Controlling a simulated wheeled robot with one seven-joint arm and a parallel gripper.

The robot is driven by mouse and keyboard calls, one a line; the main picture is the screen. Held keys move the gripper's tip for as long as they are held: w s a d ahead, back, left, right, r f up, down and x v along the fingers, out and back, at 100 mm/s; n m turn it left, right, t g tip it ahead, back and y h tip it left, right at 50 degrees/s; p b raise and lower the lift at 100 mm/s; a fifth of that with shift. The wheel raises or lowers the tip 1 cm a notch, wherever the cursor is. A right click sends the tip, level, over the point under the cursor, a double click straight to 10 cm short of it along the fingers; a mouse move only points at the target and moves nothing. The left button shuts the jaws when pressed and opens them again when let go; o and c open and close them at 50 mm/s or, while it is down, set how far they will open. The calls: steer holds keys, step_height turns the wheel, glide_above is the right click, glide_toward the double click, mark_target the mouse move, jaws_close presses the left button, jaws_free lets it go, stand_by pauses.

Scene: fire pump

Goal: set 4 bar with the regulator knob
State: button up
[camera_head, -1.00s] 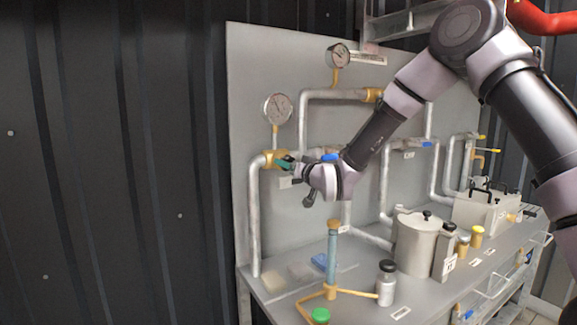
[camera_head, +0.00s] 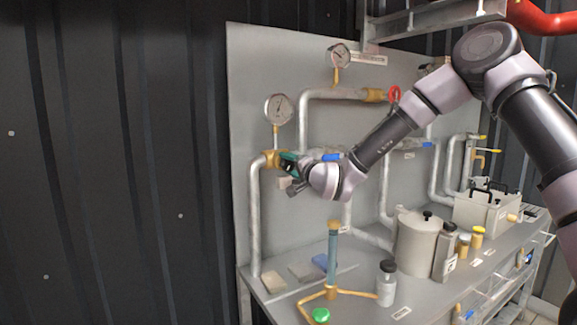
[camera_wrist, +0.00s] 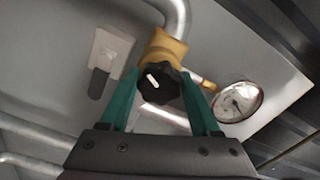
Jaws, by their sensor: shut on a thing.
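The black regulator knob (camera_wrist: 159,92) with a white pointer mark sits on a brass regulator body (camera_wrist: 166,48) in the wrist view. My gripper (camera_wrist: 161,76) has its green fingers on either side of the knob and is shut on it. In the head view my gripper (camera_head: 288,158) is at the brass regulator (camera_head: 271,159) on the left pipe, and the knob is hidden there. A round pressure gauge (camera_head: 279,109) stands above the regulator and also shows in the wrist view (camera_wrist: 238,101). Its scale is too small to read.
A second gauge (camera_head: 338,55) is higher on the panel. A blue-green column (camera_head: 332,255), a jar (camera_head: 386,284) and a pot (camera_head: 416,244) stand on the bench below. The dark wall at left is clear.

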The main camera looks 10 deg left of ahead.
steer(key=shift+m, duration=0.6)
steer(key=o, duration=1.4)
steer(key=shift+c, duration=0.2)
